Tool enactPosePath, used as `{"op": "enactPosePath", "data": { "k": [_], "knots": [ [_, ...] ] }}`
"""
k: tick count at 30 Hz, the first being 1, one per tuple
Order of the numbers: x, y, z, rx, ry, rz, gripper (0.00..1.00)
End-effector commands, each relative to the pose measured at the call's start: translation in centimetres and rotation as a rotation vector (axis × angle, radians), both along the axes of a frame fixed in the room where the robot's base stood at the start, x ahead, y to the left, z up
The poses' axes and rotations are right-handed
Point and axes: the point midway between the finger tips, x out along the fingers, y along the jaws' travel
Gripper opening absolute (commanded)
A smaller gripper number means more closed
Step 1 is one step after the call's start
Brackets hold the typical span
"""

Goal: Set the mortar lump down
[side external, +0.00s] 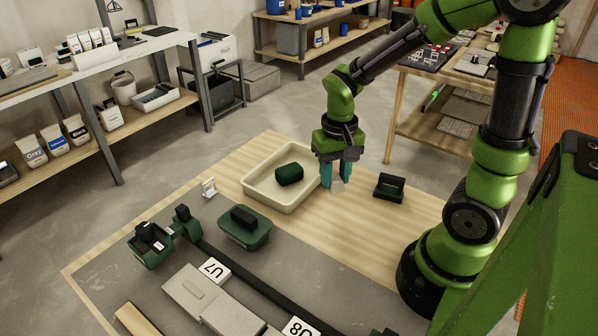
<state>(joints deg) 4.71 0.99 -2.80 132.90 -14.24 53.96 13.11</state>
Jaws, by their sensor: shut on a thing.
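My gripper (336,182) points down above the wooden board, just right of the cream tray. Its teal fingers are shut on a small pale grey lump, the mortar lump (337,187), which shows only in part between and below the fingertips. I cannot tell whether the lump touches the board.
The cream tray (258,193) holds a dark green block (289,174). A black-handled green tool (244,227) stands in front, a dark handled block (389,187) to the right. Pale tiles (196,291) and labels U7 (212,269) and U8 (299,328) lie on the grey area.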

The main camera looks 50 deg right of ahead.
Motion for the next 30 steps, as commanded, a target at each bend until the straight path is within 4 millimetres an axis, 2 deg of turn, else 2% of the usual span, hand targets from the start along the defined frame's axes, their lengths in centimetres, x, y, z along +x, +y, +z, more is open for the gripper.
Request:
{"op": "enactPosePath", "data": {
  "k": [1, 3, 8, 15, 24, 30],
  "knots": [
    [-0.5, -1.4, -0.1, 0.000, -0.001, -0.048, 0.02],
    [-1.1, -2.8, -0.3, 0.000, 0.000, -0.092, 0.02],
    [-2.1, -4.4, -0.8, 0.000, 0.001, -0.141, 0.02],
    [-2.4, -4.4, -4.5, -0.002, 0.003, -0.127, 0.02],
    [-2.4, -4.4, -8.1, -0.001, 0.002, -0.125, 0.02],
    [-2.3, -4.4, -9.0, -0.003, -0.003, -0.127, 0.02]
  ]
}}
